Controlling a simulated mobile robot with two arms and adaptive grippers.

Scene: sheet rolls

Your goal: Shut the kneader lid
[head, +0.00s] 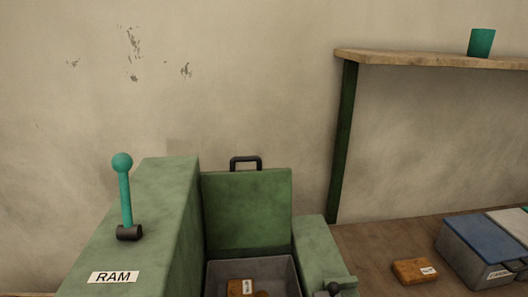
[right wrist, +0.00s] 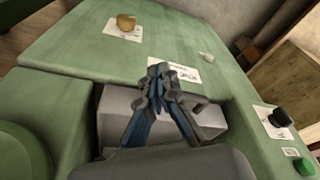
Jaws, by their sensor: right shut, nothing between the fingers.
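The kneader is a green machine body (head: 170,215). Its green lid (head: 248,205) stands upright and open at the back of the chamber, with a dark handle (head: 246,160) on its top edge. Below it is a grey chamber (head: 225,272) holding a brown labelled block (head: 240,287); its lower part is cut off by the frame. My right gripper (right wrist: 162,85) shows only in the right wrist view. Its fingertips are together and empty, in front of a grey box-like part and a green surface (right wrist: 110,50). I cannot tell its distance from the lid. My left gripper is in neither view.
A teal lever (head: 125,190) rises from the machine beside the RAM label (head: 114,277). A brown block (head: 414,271) and a blue-lidded box (head: 482,250) sit on the bench at right. A shelf (head: 430,57) carries a green cup (head: 481,42). A black knob (right wrist: 280,118) shows in the wrist view.

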